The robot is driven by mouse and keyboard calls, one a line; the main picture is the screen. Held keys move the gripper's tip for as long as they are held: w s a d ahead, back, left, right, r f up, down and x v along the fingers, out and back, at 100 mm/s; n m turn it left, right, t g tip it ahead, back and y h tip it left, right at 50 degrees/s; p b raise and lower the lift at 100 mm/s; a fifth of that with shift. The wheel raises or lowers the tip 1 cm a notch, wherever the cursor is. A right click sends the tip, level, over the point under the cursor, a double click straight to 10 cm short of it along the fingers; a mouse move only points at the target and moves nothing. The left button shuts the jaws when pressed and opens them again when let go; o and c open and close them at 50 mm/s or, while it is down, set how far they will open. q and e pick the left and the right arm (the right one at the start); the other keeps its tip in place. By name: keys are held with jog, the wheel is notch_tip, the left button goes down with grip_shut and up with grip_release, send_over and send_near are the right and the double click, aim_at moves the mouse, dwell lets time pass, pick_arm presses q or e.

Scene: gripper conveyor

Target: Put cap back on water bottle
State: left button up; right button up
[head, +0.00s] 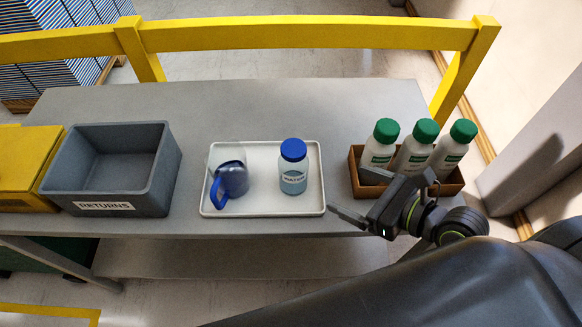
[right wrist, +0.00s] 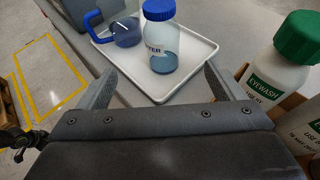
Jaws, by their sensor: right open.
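The water bottle (head: 293,180) stands upright on the white tray (head: 262,208), with a little clear blue liquid inside. Its blue cap (head: 293,149) sits on top of its neck; whether it is screwed tight I cannot tell. In the right wrist view the bottle (right wrist: 163,45) and cap (right wrist: 159,9) show beyond my fingers, apart from them. My right gripper (head: 356,194) is open and empty, right of the tray and in front of the wooden box. Its two fingers also show in the right wrist view (right wrist: 160,82). My left gripper is not in view.
A clear mug with a blue handle (head: 231,181) is on the tray's left. A grey RETURNS bin (head: 162,184) and yellow box (head: 25,160) stand further left. A wooden box (head: 448,188) holds eyewash bottles with green caps (head: 425,131). The table behind the tray is clear.

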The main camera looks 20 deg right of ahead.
aim_at(304, 170)
jog(key=b+x, duration=0.1)
jog(key=x, duration=1)
jog(key=shift+w+a+f, duration=0.1)
jog(key=shift+w+f, duration=0.05)
jog(key=shift+w, duration=0.05)
jog(key=shift+w+a+f, duration=0.15)
jog(key=shift+w+a, duration=0.05)
jog(key=shift+w, duration=0.1)
jog(key=shift+x, duration=2.65)
jog(key=shift+d, duration=0.15)
jog(key=c, duration=1.2)
